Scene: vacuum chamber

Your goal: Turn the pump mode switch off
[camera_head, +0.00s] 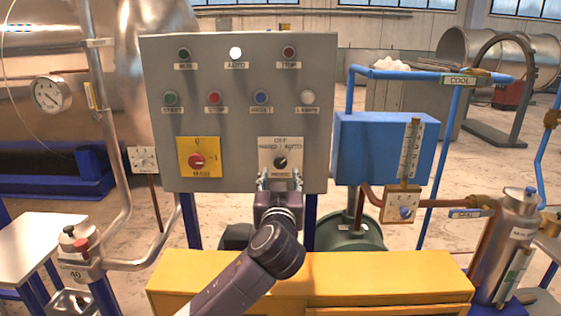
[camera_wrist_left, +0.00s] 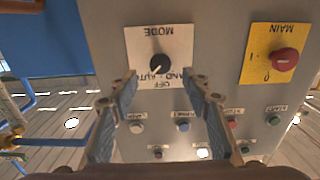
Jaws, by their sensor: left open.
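The pump mode switch is a black round knob (camera_head: 281,162) on a white plate, low on the right half of the grey control panel (camera_head: 233,130). Its plate reads OFF at top, HAND and AUTO at the sides. In the left wrist view the knob (camera_wrist_left: 172,63) appears upside down, its pale mark seeming to point toward AUTO. My left gripper (camera_head: 280,177) is open just below the knob, fingers pointing at the panel. In the left wrist view its fingertips (camera_wrist_left: 160,80) stand apart on either side below the knob, with no clear contact. My right gripper is not in view.
A red main switch (camera_head: 197,161) on a yellow plate sits left of the mode switch. Buttons and lamps line the panel above; the white AUTO lamp (camera_head: 236,53) looks lit. A yellow cabinet (camera_head: 400,268) stands below. A blue box (camera_head: 375,145) with pipes is at right.

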